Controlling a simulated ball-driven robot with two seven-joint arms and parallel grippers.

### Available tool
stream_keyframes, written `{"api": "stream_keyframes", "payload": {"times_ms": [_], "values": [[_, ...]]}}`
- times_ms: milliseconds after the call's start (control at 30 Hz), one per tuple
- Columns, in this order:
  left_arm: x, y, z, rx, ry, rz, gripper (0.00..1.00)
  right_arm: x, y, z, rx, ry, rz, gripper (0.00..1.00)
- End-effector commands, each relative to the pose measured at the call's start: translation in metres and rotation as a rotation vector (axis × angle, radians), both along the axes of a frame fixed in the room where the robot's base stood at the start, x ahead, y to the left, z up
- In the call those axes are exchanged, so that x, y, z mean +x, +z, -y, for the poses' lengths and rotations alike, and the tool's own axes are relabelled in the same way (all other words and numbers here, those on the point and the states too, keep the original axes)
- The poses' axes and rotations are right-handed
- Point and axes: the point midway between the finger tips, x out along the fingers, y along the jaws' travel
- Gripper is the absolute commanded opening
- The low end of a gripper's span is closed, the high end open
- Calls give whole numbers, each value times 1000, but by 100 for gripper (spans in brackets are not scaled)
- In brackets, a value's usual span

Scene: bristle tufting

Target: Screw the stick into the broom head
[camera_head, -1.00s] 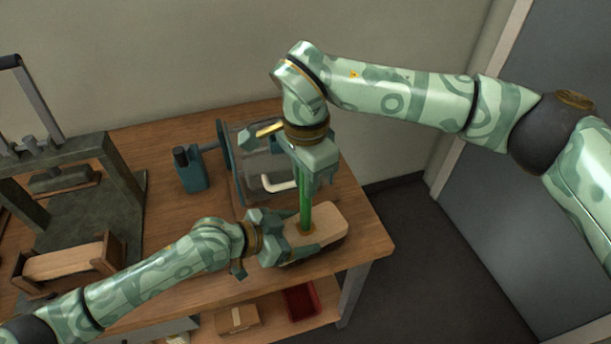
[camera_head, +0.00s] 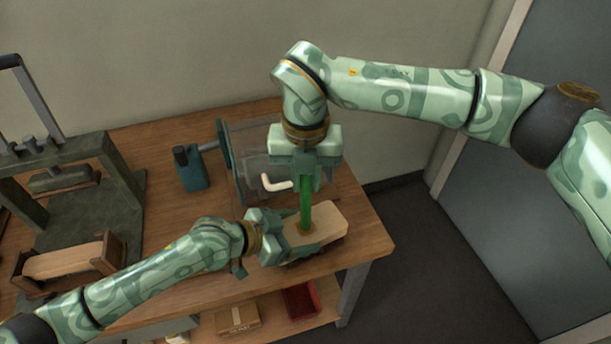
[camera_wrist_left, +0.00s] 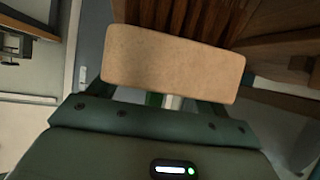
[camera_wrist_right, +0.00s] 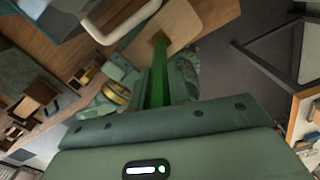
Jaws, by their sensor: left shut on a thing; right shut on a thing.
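The broom head (camera_head: 325,219) is a pale wooden block near the front right of the bench; its flat face fills the left wrist view (camera_wrist_left: 175,65). My left gripper (camera_head: 300,243) is shut on it from the left. The green stick (camera_head: 306,212) stands upright with its lower end at a brownish spot on the block's top. My right gripper (camera_head: 308,178) is above, pointing down, shut on the stick's upper part. In the right wrist view the stick (camera_wrist_right: 158,75) runs from my gripper to the block (camera_wrist_right: 185,28). How deep the stick sits is hidden.
Behind the stick stands a clear-sided device with a teal disc (camera_head: 224,147) and a white handle (camera_head: 275,184). A dark press frame (camera_head: 120,170) and a wooden holder (camera_head: 70,262) stand at left. A lower shelf carries a red tray (camera_head: 301,300).

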Motion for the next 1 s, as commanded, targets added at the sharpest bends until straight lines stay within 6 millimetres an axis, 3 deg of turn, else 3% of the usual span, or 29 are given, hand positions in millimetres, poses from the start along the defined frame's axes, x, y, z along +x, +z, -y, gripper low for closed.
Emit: {"api": "stream_keyframes", "payload": {"times_ms": [67,100,167,200,567,1000], "values": [[-1,-3,-1,5,1,-5,14,-1,-1,0,0,3,-3,0],[0,-3,-1,5,1,-5,14,-1,-1,0,0,4,-3,24],[0,-3,-1,5,1,-5,14,-1,-1,0,0,5,-3,41],[0,-3,-1,5,1,-5,14,-1,-1,0,0,5,-2,44],[-1,-3,-1,6,0,-4,14,0,6,0,1,6,0,44],[-1,-3,-1,6,0,-4,14,-1,91,-1,0,6,2,44]]}}
